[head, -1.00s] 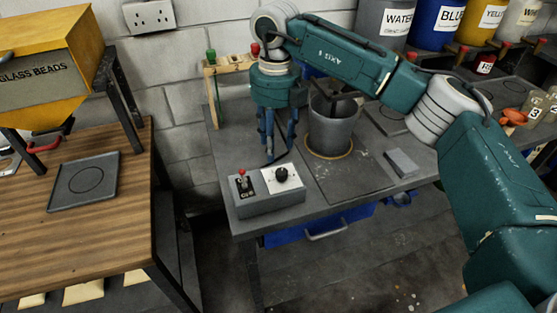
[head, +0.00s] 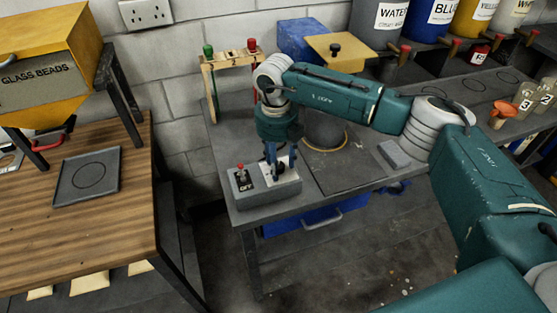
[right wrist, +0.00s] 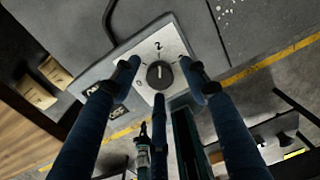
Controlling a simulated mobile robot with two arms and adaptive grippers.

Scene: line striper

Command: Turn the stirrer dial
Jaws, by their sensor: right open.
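The stirrer dial is a black round knob (right wrist: 160,74) on a white plate with numerals, in the right wrist view. Its pale mark appears to point toward the 2. The plate is on top of a grey control box (head: 265,190) at the front left of the grey bench. A red-tipped switch (head: 241,170) is to its left. My right gripper (head: 272,158) points down over the dial and partly hides it in the head view. Its blue fingers are open and spread around the knob, with gaps visible between them and it. My left gripper is not in view.
A wooden rack (head: 230,60) with green and red-topped tools stands behind. A grey block (head: 394,154) lies at the bench front. The wooden table (head: 120,225) at left is separate.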

